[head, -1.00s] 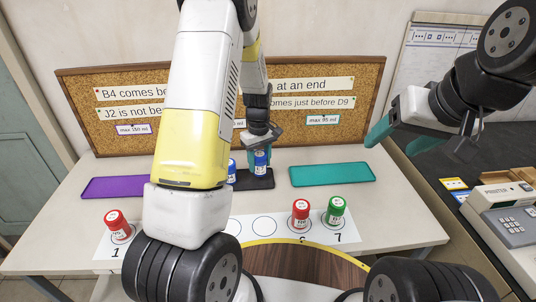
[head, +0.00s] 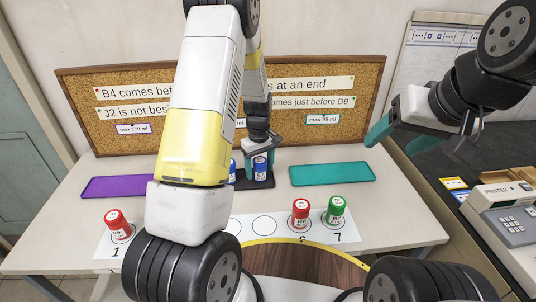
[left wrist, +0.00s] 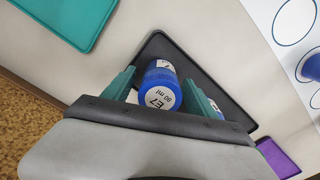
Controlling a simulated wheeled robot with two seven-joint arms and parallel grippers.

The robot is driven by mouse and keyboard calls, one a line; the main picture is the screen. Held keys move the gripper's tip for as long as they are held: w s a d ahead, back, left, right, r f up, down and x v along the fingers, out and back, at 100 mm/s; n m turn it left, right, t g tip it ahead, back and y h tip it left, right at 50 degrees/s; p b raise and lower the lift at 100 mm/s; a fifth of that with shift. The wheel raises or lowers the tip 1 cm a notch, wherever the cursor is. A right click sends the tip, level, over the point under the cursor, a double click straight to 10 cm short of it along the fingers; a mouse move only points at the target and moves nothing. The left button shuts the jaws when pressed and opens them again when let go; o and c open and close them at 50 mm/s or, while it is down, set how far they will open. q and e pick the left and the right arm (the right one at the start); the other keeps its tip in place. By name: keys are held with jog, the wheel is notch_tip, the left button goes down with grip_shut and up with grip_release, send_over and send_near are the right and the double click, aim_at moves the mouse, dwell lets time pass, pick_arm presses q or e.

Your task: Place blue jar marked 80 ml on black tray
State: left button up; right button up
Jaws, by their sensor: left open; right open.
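The blue jar marked 80 ml (head: 260,170) stands on the black tray (head: 265,184). Its lid reads E7 and 80 ml in the left wrist view (left wrist: 160,90). My left gripper (head: 259,146) is open, its teal fingers on either side of this jar; in the left wrist view (left wrist: 160,92) I cannot tell whether they touch it. A second blue jar (head: 232,170) is on the tray to the left, partly hidden by my arm and, in the left wrist view, by a finger. My right gripper (head: 400,138) is open and empty at the right, above the bench.
A purple tray (head: 112,187) lies left and a teal tray (head: 332,174) right of the black one. On the numbered strip stand red jars (head: 118,226) (head: 301,213) and a green jar (head: 335,210). A blue jar (left wrist: 312,68) shows at the wrist view's edge.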

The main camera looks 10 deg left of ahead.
pick_arm(q)
notch_tip(320, 180, up, 12)
jog(key=shift+r, duration=0.1)
jog(key=s+d+r+m+t+h, duration=0.1)
jog(key=s+r+m+t, duration=0.2)
jog(key=s+r, duration=0.7)
jog(key=s+d+r+m+t+h, duration=0.1)
jog(key=s+r+m+t, duration=0.2)
jog(key=s, duration=1.1)
notch_tip(320, 180, up, 7)
jog(key=m, duration=0.3)
jog(key=shift+s+d+f, duration=0.15)
